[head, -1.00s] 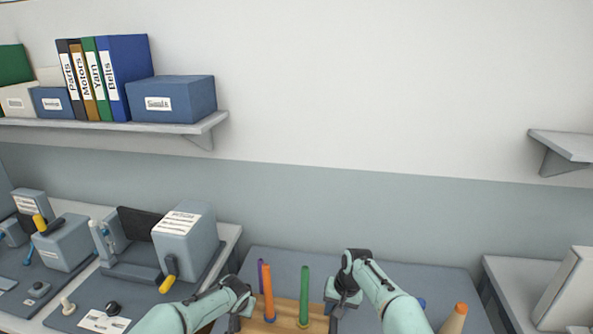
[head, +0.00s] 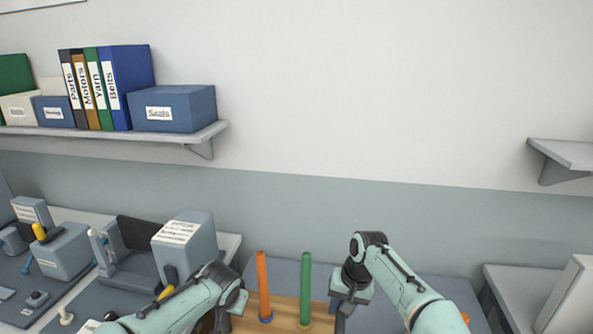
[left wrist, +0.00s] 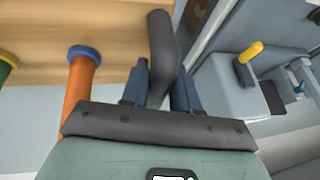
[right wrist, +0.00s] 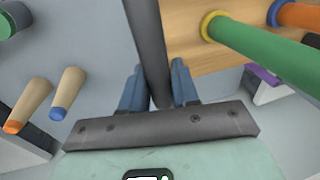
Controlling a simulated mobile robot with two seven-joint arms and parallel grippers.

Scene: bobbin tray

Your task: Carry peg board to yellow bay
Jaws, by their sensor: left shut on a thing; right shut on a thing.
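The wooden peg board (head: 290,311) is at the bottom of the head view, with an orange peg (head: 264,285) and a green peg (head: 305,288) upright on it. My left gripper (head: 237,304) is shut on a dark grey bar handle (left wrist: 162,45) at the board's left end. My right gripper (head: 344,300) is shut on the matching handle (right wrist: 148,40) at the right end. The board's near part is cut off in the head view. No yellow bay can be made out.
A grey table (head: 400,285) lies behind the board. Tan pegs with orange (right wrist: 28,105) and blue (right wrist: 67,93) ends stand below, beside the board. A bench of grey machines (head: 187,243) is at left. A grey surface (head: 510,285) with a pale box (head: 570,300) is at right.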

